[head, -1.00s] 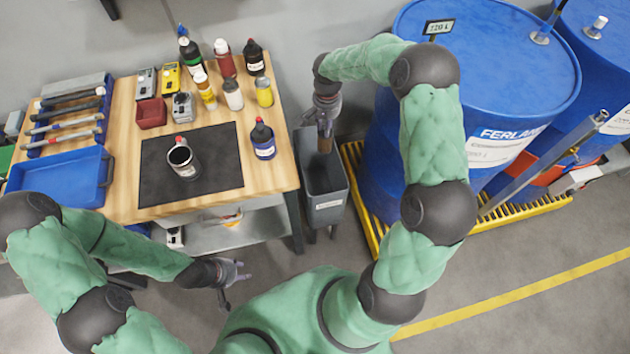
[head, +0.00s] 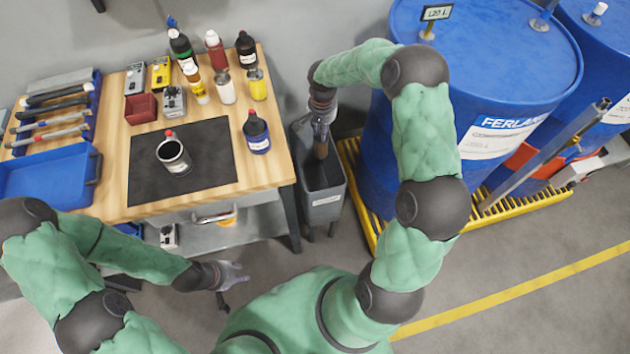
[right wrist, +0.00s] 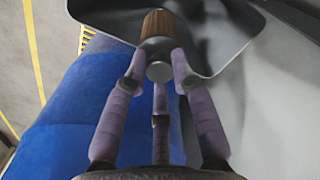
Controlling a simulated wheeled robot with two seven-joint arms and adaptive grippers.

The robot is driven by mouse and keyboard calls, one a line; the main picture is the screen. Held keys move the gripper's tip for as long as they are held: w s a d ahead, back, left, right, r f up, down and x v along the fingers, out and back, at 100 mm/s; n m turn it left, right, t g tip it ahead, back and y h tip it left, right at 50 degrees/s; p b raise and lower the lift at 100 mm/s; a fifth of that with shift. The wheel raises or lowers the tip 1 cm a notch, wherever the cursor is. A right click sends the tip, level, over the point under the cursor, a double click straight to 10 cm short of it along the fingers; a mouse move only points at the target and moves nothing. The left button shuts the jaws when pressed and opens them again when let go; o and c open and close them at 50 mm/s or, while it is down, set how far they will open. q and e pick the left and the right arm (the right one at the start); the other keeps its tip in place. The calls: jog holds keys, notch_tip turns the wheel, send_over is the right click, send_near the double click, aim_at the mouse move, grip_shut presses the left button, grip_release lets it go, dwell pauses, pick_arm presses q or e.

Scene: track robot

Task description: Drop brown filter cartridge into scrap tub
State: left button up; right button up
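The brown filter cartridge (head: 320,150) hangs from my right gripper (head: 321,124), over the opening of the grey scrap tub (head: 327,206). In the right wrist view the cartridge (right wrist: 160,28) shows a brown ribbed body and a grey end cap, with the fingers of my right gripper (right wrist: 160,68) closed around the cap. The tub's rim (right wrist: 90,12) is just beyond it. The cartridge's lower end looks inside the tub mouth; its depth is hard to tell. My left gripper (head: 238,277) is empty, fingers apart, in front of the workbench.
A blue drum (head: 480,80) on a yellow pallet (head: 362,190) stands close on the right. The floor in front is clear.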

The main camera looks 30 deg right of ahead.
jog(key=o, duration=0.3)
jog(key=shift+o, duration=0.2)
notch_tip(320, 180, up, 12)
dwell(0.4)
jog(key=shift+s+f, duration=0.1)
dwell(0.4)
